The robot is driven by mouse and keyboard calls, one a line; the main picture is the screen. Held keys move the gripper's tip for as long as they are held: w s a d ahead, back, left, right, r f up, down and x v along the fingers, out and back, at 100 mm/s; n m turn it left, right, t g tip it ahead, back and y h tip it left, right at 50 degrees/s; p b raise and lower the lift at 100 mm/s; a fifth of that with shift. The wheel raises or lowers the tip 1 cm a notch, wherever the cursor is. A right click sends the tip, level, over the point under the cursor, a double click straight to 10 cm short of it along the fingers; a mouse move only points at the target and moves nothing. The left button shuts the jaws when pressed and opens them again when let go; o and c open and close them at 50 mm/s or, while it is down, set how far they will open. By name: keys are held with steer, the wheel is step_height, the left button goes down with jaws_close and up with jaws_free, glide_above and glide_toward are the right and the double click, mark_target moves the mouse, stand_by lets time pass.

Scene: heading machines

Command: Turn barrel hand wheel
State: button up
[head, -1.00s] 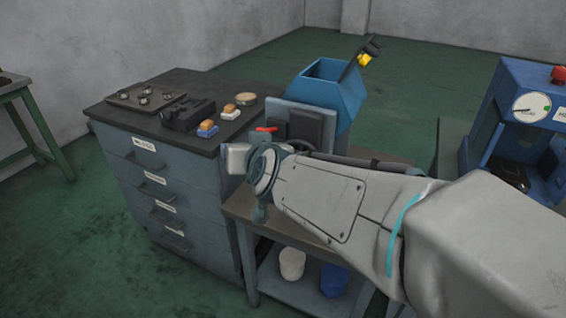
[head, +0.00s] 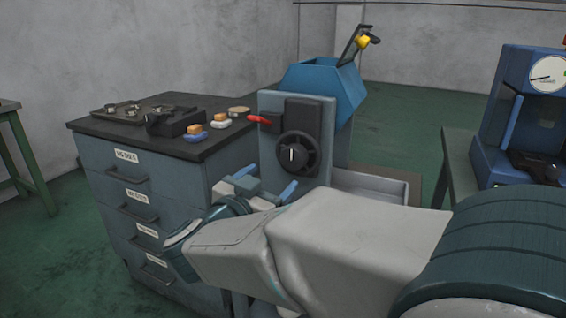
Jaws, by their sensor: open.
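A black round hand wheel (head: 297,152) with a pale mark at its centre is on the grey upright panel of a machine. Above it sits the machine's blue angular barrel (head: 316,88), its open top facing up. A red lever (head: 259,120) sticks out at the panel's left. My gripper (head: 267,182) is open, with blue fingertips apart, below and a little left of the wheel in the picture. Nothing shows between the fingertips. My wrist hides the lower part of the machine's stand. Whether a fingertip touches the panel cannot be told.
A grey drawer cabinet (head: 135,195) with a dark top stands left of the machine. The top holds a black box (head: 176,121) and small brushes. A blue gauge machine (head: 520,125) stands at the right. A grey tray (head: 372,185) lies right of the panel. Green floor behind is clear.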

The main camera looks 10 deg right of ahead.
mark_target(292, 160)
steer(key=b+x, duration=0.2)
steer(key=x, duration=1)
steer(key=shift+w+d, duration=0.15)
steer(key=c, duration=1)
